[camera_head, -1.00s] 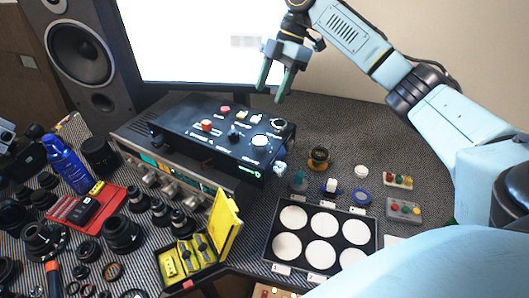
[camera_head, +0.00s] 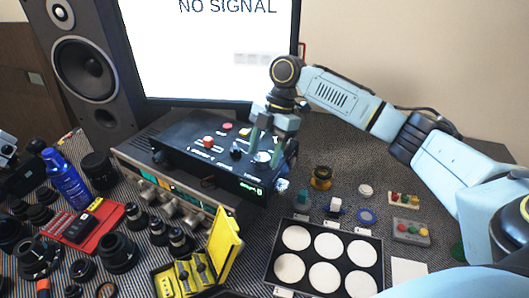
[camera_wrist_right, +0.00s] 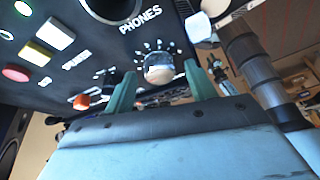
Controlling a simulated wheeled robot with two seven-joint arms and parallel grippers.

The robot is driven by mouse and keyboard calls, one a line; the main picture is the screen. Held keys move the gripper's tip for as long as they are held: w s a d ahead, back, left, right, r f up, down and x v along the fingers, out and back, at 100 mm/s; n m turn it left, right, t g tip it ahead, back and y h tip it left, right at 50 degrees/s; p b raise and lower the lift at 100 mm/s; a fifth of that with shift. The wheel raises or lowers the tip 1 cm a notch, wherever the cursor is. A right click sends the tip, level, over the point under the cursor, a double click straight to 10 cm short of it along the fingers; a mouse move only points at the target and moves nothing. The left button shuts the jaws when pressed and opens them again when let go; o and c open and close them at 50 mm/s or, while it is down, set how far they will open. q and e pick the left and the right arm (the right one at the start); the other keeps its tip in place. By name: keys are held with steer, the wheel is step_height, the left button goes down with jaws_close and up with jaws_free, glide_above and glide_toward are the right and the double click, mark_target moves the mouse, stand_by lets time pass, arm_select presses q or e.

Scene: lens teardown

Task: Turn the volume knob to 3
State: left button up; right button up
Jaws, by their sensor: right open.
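The black control box (camera_head: 205,160) sits on top of a grey receiver. A pale round knob (camera_head: 262,157) is on its right part, and it shows in the right wrist view as a silvery knob (camera_wrist_right: 159,68) ringed by white tick marks. I cannot read a volume label or its pointer. My right gripper (camera_head: 267,152) is open and points down over this knob. In the right wrist view its two green fingers (camera_wrist_right: 162,92) stand on either side of the knob, with a visible gap. My left gripper is not in view.
On the box are a red-orange button (camera_head: 208,142) and a black knob (camera_head: 236,153). A PHONES jack (camera_wrist_right: 112,8) is close to the silvery knob. A monitor (camera_head: 215,50) stands behind. A tray of white discs (camera_head: 272,262) and small parts lie front right.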

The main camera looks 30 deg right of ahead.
steer(key=shift+a+f, duration=0.15)
steer(key=shift+f, duration=0.1)
steer(key=c, duration=1)
steer(key=shift+r+p, duration=0.1)
steer(key=shift+p, duration=0.4)
steer(key=m+t+p, duration=0.1)
steer(key=m+p, duration=0.3)
steer(key=p, duration=0.2)
steer(key=m+t+p, duration=0.1)
steer(key=m+p, duration=0.3)
steer(key=p, duration=0.2)
steer(key=s+m+t+h+p, duration=0.1)
steer(key=m+t+p, duration=0.1)
steer(key=p, duration=0.4)
steer(key=shift+a+r+m, duration=0.1)
steer(key=shift+m, duration=0.8)
steer(key=m+h+p, duration=0.1)
steer(key=m+p, duration=0.1)
steer(key=shift+a+m+t, duration=0.1)
steer(key=shift+m+t, duration=0.2)
steer(key=shift+t, duration=0.1)
steer(key=shift+f+m+h, duration=0.25)
steer(key=shift+m+h, duration=0.25)
steer(key=shift+m, duration=1.1)
